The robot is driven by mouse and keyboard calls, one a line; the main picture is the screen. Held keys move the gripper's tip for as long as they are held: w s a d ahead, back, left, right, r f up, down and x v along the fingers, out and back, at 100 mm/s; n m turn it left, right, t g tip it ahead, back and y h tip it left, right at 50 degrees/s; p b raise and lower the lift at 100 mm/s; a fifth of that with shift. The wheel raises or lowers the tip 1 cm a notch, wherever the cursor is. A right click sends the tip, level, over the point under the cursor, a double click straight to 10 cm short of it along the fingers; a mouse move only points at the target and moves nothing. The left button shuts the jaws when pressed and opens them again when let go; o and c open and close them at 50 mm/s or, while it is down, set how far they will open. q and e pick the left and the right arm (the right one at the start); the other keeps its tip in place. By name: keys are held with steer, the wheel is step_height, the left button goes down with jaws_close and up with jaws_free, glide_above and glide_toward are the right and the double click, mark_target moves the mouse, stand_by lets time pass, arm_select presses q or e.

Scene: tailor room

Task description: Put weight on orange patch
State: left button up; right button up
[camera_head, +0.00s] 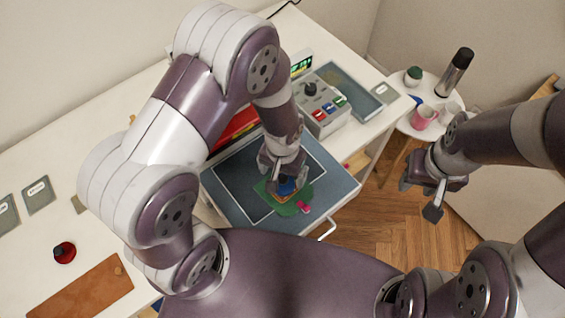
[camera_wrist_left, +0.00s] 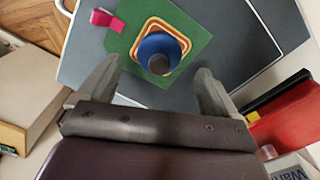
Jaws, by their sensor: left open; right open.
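A green cloth (camera_wrist_left: 196,35) lies on a dark grey mat board (camera_head: 228,192). On the cloth is an orange-edged square patch (camera_wrist_left: 187,39). A blue round weight (camera_wrist_left: 152,43) with a greyish middle stands on the patch, inside its orange edge. The weight is partly visible in the head view (camera_head: 287,188). My left gripper (camera_head: 284,178) is above the cloth, open, with its two fingers apart on either side of the weight's near end. In the left wrist view a gap shows between each finger and the weight. My right gripper (camera_head: 425,190) is open and empty over the floor.
A pink clip (camera_head: 304,207) sits at the cloth's edge. A control box (camera_head: 322,105) stands behind the mat. A round side table (camera_head: 402,126) holds a pink cup (camera_head: 424,117) and a flask (camera_head: 456,72). A brown board (camera_head: 80,290) lies at lower left.

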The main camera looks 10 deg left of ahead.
arm_select(q)
step_height(320, 180, up, 8)
steer(key=a+r+b, duration=0.1)
steer(key=s+a+r+n+t, duration=0.1)
steer(key=s+a+r+n, duration=0.1)
steer(key=a, duration=0.6)
step_height(320, 180, up, 2)
steer(key=shift+s+r, duration=0.1)
steer(key=shift+s, duration=0.65)
step_height(320, 180, down, 6)
steer(key=b, duration=0.5)
steer(key=shift+w+r+b, duration=0.1)
steer(key=shift+r+b, duration=0.05)
steer(key=shift+b, duration=0.2)
